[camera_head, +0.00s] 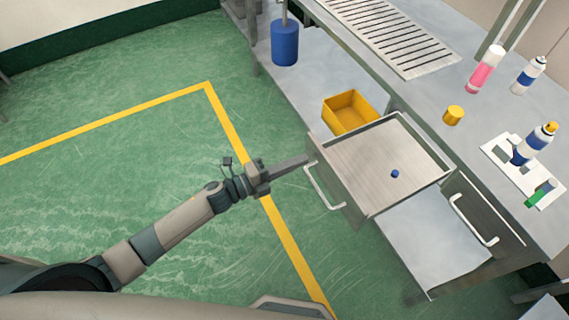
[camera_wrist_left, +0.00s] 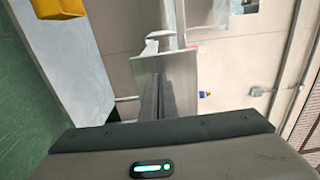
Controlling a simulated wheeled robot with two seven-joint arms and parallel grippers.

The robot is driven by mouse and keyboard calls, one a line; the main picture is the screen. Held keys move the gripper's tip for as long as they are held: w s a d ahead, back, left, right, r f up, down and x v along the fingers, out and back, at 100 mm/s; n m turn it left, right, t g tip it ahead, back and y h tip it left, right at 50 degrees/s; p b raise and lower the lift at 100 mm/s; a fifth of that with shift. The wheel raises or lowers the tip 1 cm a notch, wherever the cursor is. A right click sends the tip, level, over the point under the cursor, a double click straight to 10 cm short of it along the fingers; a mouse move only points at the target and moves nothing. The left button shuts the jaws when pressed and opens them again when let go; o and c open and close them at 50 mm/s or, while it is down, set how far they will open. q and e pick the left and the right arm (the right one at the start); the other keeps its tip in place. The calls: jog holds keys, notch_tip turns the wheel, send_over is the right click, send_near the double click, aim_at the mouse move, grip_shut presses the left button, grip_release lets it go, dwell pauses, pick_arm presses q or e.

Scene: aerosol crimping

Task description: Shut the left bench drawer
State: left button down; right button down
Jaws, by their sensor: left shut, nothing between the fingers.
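The left bench drawer (camera_head: 350,172) is pulled out from under the bench, showing its bare metal floor. A small blue cap (camera_head: 395,173) lies in it. Its front panel carries a white bar handle (camera_head: 324,190) facing me. My left gripper (camera_head: 305,160) is shut and empty, its tip close to the far end of the drawer front, beside the handle. I cannot tell whether it touches the panel. In the left wrist view a pale handle-like part (camera_wrist_left: 160,36) shows beyond the fingers. My right gripper is not in view.
The right drawer (camera_head: 490,215) looks shut. A yellow bin (camera_head: 350,112) stands on the lower shelf, with a blue cylinder (camera_head: 285,43) behind. Spray cans (camera_head: 484,70), a yellow cap (camera_head: 453,115) and a white tray (camera_head: 497,150) are on the bench top. Green floor (camera_head: 130,200) is clear.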

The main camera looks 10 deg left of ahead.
aim_at(380, 131)
pick_arm(q)
jog(key=shift+w+d, duration=0.35)
jog(key=shift+d, duration=0.15)
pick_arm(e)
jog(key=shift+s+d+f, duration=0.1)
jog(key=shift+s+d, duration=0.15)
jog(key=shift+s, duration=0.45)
